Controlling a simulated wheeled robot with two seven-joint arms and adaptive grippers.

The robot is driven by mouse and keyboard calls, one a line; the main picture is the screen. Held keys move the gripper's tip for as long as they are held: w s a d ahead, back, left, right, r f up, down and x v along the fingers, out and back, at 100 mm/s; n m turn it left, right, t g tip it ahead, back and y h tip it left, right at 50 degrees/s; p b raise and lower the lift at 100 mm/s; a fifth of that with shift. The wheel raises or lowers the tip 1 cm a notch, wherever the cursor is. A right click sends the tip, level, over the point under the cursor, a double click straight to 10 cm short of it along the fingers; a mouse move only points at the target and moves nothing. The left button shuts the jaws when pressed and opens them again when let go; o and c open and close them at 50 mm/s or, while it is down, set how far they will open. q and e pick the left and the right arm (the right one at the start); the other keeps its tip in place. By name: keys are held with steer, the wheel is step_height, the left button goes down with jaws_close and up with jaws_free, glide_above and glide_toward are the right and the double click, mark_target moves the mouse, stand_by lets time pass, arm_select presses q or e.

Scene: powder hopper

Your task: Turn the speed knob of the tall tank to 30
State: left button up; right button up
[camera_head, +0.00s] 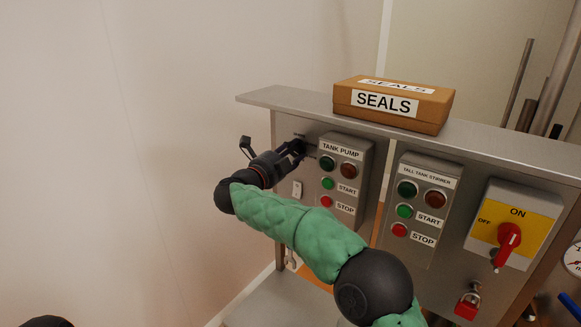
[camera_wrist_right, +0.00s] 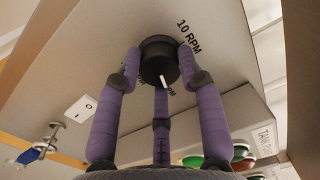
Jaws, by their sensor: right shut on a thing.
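The speed knob (camera_wrist_right: 158,58) is a black round knob with a white pointer line, on a steel panel. In the wrist view, the line points toward the bottom of the picture, slightly right. A "10 RPM" label (camera_wrist_right: 189,37) shows at the upper right; other lettering below the knob is partly hidden by a finger. My right gripper (camera_wrist_right: 160,67) is shut on the knob, its purple fingers around the rim. In the head view, my right gripper (camera_head: 293,150) is at the panel's upper left, mostly covering the knob. My left gripper is not in view.
Right of the knob are the "TANK PUMP" box (camera_head: 341,151) and "TALL TANK STIRRER" box (camera_head: 415,180). A white rocker switch (camera_head: 297,189) sits below the knob. A red rotary switch (camera_head: 509,240) is farther right. A "SEALS" carton (camera_head: 393,104) stands on the top ledge.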

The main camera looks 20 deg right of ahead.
steer(key=shift+d+f+m+b, duration=0.1)
steer(key=shift+m+b, duration=1.1)
steer(key=shift+b, duration=0.05)
steer(key=o, duration=1)
steer(key=shift+o, duration=0.7)
steer(key=shift+s+d, duration=0.1)
steer(key=shift+d, duration=0.05)
steer(key=shift+a, duration=0.25)
steer(key=v, duration=1.1)
steer(key=shift+s+a, duration=0.25)
